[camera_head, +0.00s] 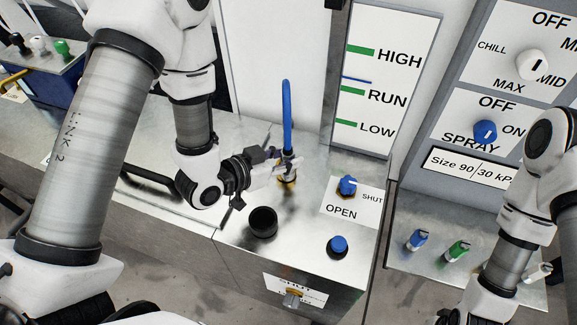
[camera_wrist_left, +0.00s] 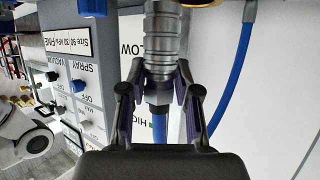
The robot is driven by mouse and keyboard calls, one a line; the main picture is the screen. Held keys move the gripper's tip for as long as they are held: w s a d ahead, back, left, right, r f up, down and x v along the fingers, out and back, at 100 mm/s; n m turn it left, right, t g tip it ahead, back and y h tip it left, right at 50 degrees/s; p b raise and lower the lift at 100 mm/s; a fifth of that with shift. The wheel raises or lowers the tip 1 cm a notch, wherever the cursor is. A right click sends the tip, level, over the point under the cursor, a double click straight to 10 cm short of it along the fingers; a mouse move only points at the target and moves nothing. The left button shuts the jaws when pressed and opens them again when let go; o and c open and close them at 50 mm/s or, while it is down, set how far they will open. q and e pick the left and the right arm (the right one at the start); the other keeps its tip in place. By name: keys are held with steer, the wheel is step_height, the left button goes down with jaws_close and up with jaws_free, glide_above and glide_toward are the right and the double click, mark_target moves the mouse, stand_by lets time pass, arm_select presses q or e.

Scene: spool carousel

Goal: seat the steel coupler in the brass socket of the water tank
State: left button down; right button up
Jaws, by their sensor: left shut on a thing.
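My left gripper (camera_head: 283,168) is shut on the steel coupler (camera_head: 288,170), which is upright with a blue hose (camera_head: 287,115) rising from it. The brass socket (camera_head: 288,183) is directly under the coupler on the metal tank top (camera_head: 325,233), partly hidden by it. In the left wrist view, which is upside down, the ribbed coupler (camera_wrist_left: 162,42) stands between the fingers (camera_wrist_left: 157,95). Whether it is seated or just above the socket cannot be told. My right arm is at the lower right; its gripper is barely visible at the bottom edge.
A black cup-like opening (camera_head: 263,222), a blue button (camera_head: 338,245) and a blue OPEN/SHUT knob (camera_head: 347,186) are near the socket. A HIGH/RUN/LOW gauge (camera_head: 390,75) stands behind. Blue and green fittings (camera_head: 458,251) are on the right bench.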

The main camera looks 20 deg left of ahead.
arm_select(q)
steer(key=w+f+b, duration=0.1)
steer(key=w+a+f+b, duration=0.1)
steer(key=w+f, duration=0.1)
steer(key=shift+a+f+b, duration=0.1)
steer(key=shift+f+b, duration=0.15)
steer(key=shift+b, duration=0.05)
arm_select(e)
steer(key=shift+s+a+f, duration=0.1)
steer(key=shift+s+f, duration=0.1)
steer(key=shift+f, duration=0.3)
arm_select(q)
steer(key=c, duration=1)
jaws_free()
steer(key=shift+f, duration=0.1)
steer(key=shift+o, duration=0.8)
steer(key=shift+w+a, duration=0.1)
steer(key=shift+a, duration=0.05)
arm_select(e)
steer(key=shift+a, duration=0.1)
